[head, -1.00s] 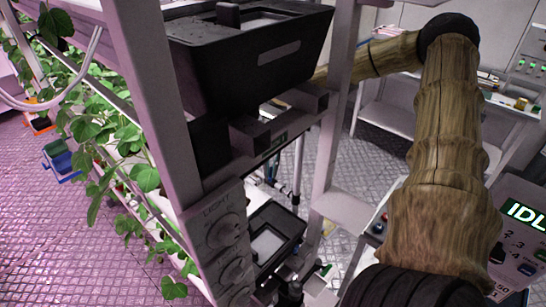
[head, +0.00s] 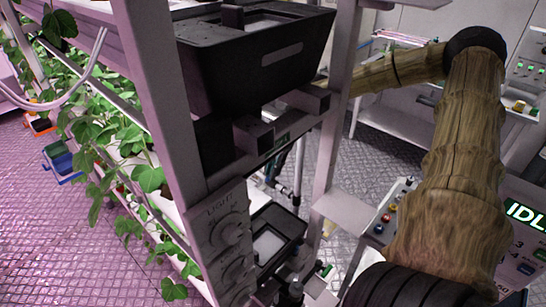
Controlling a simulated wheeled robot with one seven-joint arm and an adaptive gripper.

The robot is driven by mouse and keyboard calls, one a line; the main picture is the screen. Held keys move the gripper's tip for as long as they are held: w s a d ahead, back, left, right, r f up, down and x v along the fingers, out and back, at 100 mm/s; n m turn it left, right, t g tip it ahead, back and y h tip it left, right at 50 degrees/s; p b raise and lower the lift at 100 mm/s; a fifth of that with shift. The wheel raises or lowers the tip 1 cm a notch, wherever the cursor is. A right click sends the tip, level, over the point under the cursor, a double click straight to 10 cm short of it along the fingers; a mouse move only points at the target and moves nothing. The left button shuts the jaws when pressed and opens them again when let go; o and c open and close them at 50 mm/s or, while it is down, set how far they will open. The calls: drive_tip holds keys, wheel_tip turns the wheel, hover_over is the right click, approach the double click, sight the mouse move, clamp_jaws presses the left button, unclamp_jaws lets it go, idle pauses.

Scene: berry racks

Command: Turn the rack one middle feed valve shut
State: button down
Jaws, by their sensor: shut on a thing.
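The near rack (head: 165,110) is a pale metal frame on the left and middle of the head view. I cannot make out its middle feed valve; the shelf and black bin hide much of the space behind. My wood-textured arm (head: 460,150) rises at the right, bends at a dark elbow joint, and its forearm (head: 400,70) runs left behind a rack post. The forearm's far end passes out of sight behind the black bin (head: 255,60). My gripper is hidden, so its hold on anything does not show.
A panel marked LIGHT with round knobs (head: 230,232) is on the rack's near end. A lower black tray (head: 275,240) sits beside it. Leafy plants (head: 110,150) hang at the left. A console reading IDL (head: 523,213) stands at the right, close to my arm.

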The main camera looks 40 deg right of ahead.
drive_tip(key=shift+s+f+m, duration=0.1)
drive_tip(key=shift+m, duration=0.5)
drive_tip(key=c, duration=1.7)
unclamp_jaws()
drive_tip(key=shift+o, duration=1.1)
drive_tip(key=shift+d+f, duration=0.1)
drive_tip(key=shift+d, duration=0.1)
drive_tip(key=shift+d+r, duration=0.1)
drive_tip(key=shift+r, duration=0.45)
drive_tip(key=v, duration=1.1)
drive_tip(key=shift+s+d+f, duration=0.1)
drive_tip(key=shift+f, duration=0.05)
